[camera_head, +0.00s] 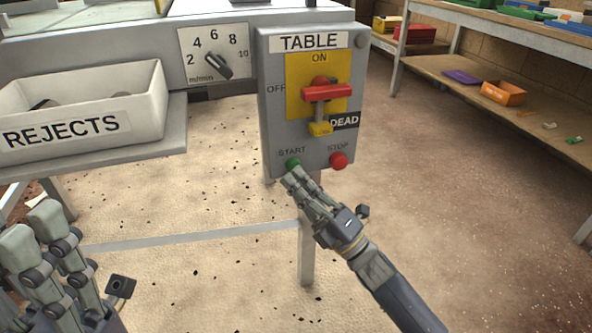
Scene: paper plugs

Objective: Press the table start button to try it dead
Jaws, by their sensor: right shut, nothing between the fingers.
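The grey TABLE control box (268,128) stands in the middle of the head view. Its green START button (293,163) is at the lower left and its red STOP button (338,160) at the lower right. A red switch handle (327,92) sits on a yellow plate, with a yellow lock (320,129) below it and a DEAD label (344,121) beside it. My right gripper (293,180) is shut and empty, its fingertips just below the START button; I cannot tell whether they touch it. My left gripper (38,232) is at the lower left, with its fingers apart.
A REJECTS tray (150,100) sits on a ledge at the left. A speed dial (215,62) is beside the control box. Shelves (450,75) with coloured bins, including an orange one (502,93), stand at the right. The floor between is open, with dark specks.

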